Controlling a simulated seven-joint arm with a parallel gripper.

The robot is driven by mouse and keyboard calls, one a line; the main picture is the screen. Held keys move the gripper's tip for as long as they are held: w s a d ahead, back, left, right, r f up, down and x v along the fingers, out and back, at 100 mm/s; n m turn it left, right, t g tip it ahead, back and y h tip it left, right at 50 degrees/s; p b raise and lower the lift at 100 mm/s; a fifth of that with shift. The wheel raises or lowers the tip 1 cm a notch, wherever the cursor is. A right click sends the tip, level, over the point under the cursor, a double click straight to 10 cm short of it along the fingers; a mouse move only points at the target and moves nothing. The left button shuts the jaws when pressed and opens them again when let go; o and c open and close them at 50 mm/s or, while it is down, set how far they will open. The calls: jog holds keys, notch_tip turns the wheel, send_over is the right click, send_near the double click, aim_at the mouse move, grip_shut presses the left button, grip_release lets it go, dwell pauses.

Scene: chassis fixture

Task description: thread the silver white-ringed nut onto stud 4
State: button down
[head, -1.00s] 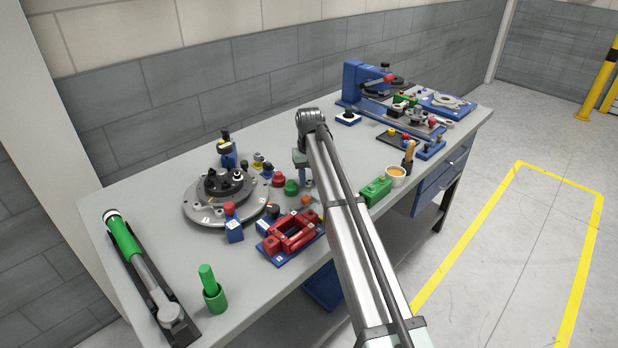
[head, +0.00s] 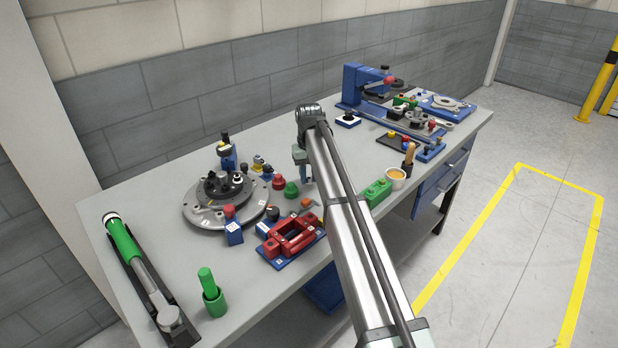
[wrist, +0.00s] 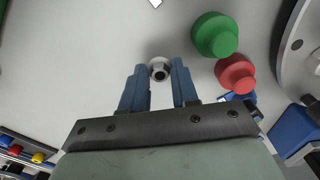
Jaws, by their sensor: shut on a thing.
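The silver nut with a white ring (wrist: 159,66) shows in the wrist view between the tips of my gripper's two blue fingers. My gripper (wrist: 159,80) is shut on it; the nut's dark bore faces the camera. In the head view my gripper (head: 304,172) is above the bench, right of the round chassis fixture (head: 197,214), and the nut cannot be made out. The fixture is a grey disc with a dark raised hub and small parts on it. Which of its studs is stud 4 cannot be read. In the wrist view only the disc's edge (wrist: 291,60) shows, at the right.
A green knob-like part (wrist: 215,35) and a red one (wrist: 236,73) stand between my gripper and the fixture. A red frame on a blue base (head: 292,236) lies in front, with a green block (head: 376,192) to the right. Bare bench lies behind my gripper.

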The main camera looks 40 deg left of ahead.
jog(key=shift+s+a+r, duration=1.7)
jog(key=shift+s+a, duration=0.5)
jog(key=shift+s, duration=1.15)
jog(key=shift+s+a+r, duration=1.75)
jog(key=shift+s+a, duration=0.5)
jog(key=shift+s, duration=1.05)
jog(key=shift+s+a+r, duration=1.7)
jog(key=shift+s+a, duration=0.5)
jog(key=shift+s, duration=1.15)
jog(key=shift+n, duration=1.7)
jog(key=n, duration=0.3)
jog(key=shift+n, duration=0.3)
